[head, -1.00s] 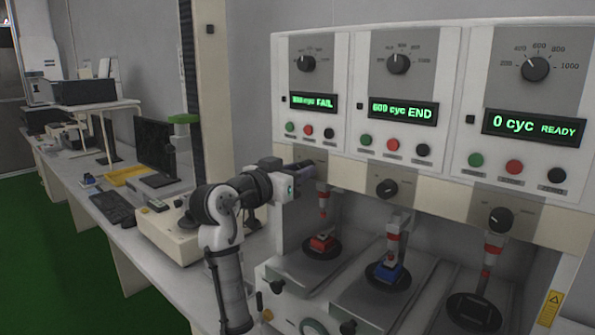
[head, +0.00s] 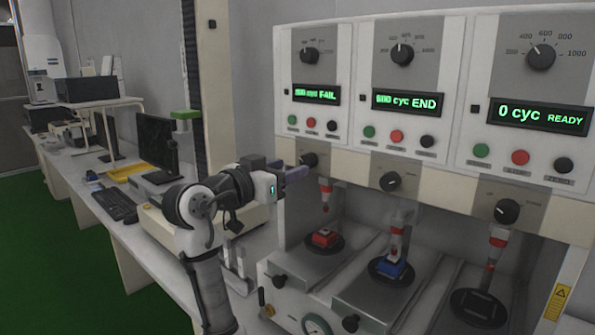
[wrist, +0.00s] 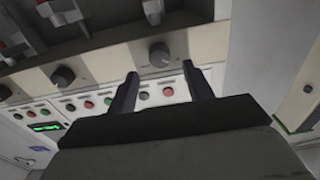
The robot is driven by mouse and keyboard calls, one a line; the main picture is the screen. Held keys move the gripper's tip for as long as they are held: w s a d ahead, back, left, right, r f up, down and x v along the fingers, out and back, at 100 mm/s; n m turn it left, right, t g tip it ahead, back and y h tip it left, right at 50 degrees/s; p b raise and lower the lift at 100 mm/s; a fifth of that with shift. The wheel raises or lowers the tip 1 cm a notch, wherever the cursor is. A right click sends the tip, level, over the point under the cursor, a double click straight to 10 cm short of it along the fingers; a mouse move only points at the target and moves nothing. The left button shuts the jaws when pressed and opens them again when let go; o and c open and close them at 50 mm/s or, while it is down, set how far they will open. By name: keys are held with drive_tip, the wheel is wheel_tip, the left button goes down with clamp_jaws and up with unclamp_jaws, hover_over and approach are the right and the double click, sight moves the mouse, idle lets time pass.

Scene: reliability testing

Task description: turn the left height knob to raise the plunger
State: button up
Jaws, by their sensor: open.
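The left height knob (head: 309,160) is a dark round knob on the cream strip below the left panel. My gripper (head: 298,173) is just left of it in the head view, fingers pointing toward it. In the wrist view the picture is turned over; the left height knob (wrist: 160,55) lies straight ahead between the two open fingertips of my gripper (wrist: 160,70). The fingers look short of the knob; contact cannot be told. The left plunger (head: 326,193), white and red, hangs with a gap above the red block (head: 323,238).
The middle knob (head: 390,181) and right knob (head: 507,211) sit on the same strip. The left panel's buttons (head: 311,123) are just above my gripper. The middle plunger (head: 397,238) is over a blue block (head: 391,268). A side bench (head: 85,195) holds a monitor and keyboard.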

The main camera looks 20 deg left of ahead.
drive_tip(key=b+v, duration=0.2)
drive_tip(key=v, duration=0.7)
